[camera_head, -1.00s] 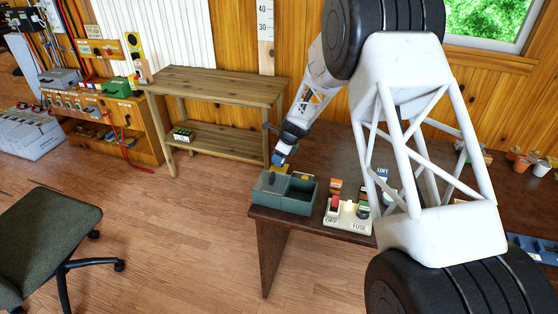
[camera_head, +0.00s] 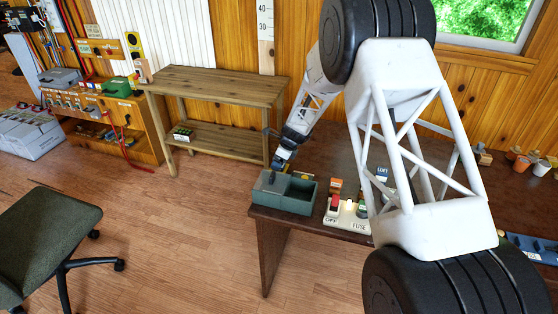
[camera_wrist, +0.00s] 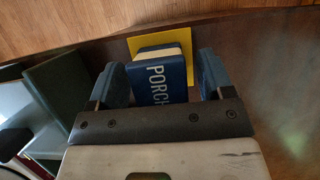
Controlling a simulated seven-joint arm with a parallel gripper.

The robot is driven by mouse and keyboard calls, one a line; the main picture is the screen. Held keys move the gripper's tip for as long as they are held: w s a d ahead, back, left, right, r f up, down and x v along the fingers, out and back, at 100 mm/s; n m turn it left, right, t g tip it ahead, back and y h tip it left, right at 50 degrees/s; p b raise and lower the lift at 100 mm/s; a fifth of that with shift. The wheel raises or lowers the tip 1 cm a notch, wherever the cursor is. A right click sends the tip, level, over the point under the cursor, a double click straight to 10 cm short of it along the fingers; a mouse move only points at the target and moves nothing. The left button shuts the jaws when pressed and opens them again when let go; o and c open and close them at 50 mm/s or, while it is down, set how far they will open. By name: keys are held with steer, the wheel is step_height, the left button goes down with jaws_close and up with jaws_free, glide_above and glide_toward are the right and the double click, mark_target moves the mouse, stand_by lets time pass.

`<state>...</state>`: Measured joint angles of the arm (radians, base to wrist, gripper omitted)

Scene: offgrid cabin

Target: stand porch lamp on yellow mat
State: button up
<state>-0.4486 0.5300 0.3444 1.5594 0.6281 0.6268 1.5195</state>
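The porch lamp (camera_wrist: 160,75) is a blue block with a cream end and the word PORCH on the side facing the wrist camera. It is between the two blue fingers of my gripper (camera_wrist: 163,78), with a narrow gap showing at the right finger, so the gripper looks open around it. The yellow mat (camera_wrist: 134,43) shows behind and around the lamp's far end. Whether the lamp rests on the mat or is just above it cannot be told. In the head view, my gripper (camera_head: 283,155) is low behind the green tray, at the table's left end.
The two-part green tray (camera_head: 302,206) stands at the table's left front edge, close to my gripper. The fuse panel (camera_head: 345,222) with its red switch is to the right. Small labelled blocks stand behind it. A wooden shelf (camera_head: 215,82) is to the left.

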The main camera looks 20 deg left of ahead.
steer(key=shift+r, duration=0.1)
steer(key=v, duration=1.2)
stand_by(0.8)
steer(key=s+d+r+n+t+h, duration=0.1)
steer(key=s+d+r+n, duration=0.3)
steer(key=s+d+r, duration=0.8)
steer(key=s+d+r+n+t+h, duration=0.1)
steer(key=s+d+r+n, duration=0.4)
steer(key=s+d+r, duration=0.65)
steer(key=s+d+n+h, duration=0.1)
steer(key=s+d+n, duration=0.2)
steer(key=s+d, duration=0.3)
steer(key=s+d+n, duration=0.3)
steer(key=s+d, duration=0.3)
steer(key=s, duration=0.7)
steer(key=s+d+n+h, duration=0.1)
steer(key=s+d+n, duration=0.1)
steer(key=s+d, duration=0.4)
steer(key=s, duration=0.3)
steer(key=shift+s+d+n+t+h, duration=0.2)
steer(key=shift+s+n+t+h, duration=0.1)
steer(key=shift+n, duration=0.1)
